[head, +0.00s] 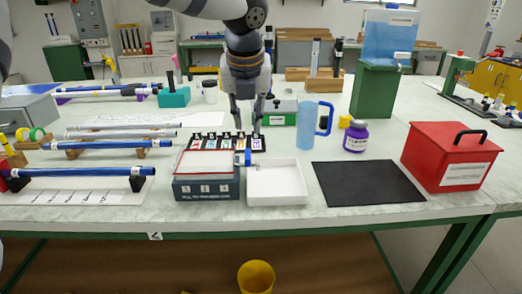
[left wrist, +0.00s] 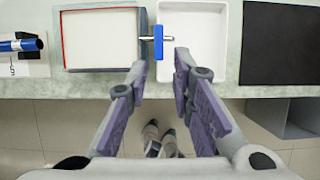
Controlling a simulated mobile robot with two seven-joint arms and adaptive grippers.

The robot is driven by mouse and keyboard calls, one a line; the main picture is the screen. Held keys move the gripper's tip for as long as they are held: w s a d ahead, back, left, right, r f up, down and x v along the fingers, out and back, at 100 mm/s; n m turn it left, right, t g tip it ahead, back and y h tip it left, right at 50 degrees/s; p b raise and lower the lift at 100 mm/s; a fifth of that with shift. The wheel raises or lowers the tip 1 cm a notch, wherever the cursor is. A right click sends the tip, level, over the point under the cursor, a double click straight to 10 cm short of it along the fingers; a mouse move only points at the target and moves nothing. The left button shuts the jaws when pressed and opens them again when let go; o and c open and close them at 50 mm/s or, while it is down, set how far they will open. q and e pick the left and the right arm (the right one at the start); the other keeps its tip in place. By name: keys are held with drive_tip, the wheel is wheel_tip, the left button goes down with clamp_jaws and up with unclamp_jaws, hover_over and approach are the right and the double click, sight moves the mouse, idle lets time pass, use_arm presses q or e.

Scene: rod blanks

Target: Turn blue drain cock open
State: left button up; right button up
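The blue drain cock (head: 248,158) sits on the right side of a dark grey box-shaped bath (head: 207,188) with a red-edged top. My right gripper is not in view.
An empty white tray (head: 277,198) stands right of the bath. A rack of labelled slots (head: 213,143), a blue jug (head: 307,125), a purple jar (head: 356,136) and a red box (head: 450,158) are nearby. A black mat (head: 366,183) lies bare. Blue rods (head: 80,172) lie left.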

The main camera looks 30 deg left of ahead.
sight(248, 154)
use_arm(q)
drive_tip(key=x, duration=1.1)
drive_tip(key=shift+s+a+f+b, duration=0.1)
drive_tip(key=shift+a+f+b, duration=0.05)
drive_tip(key=shift+f+b, duration=0.2)
drive_tip(key=shift+r, duration=0.1)
drive_tip(key=shift+c, duration=0.6)
clamp_jaws()
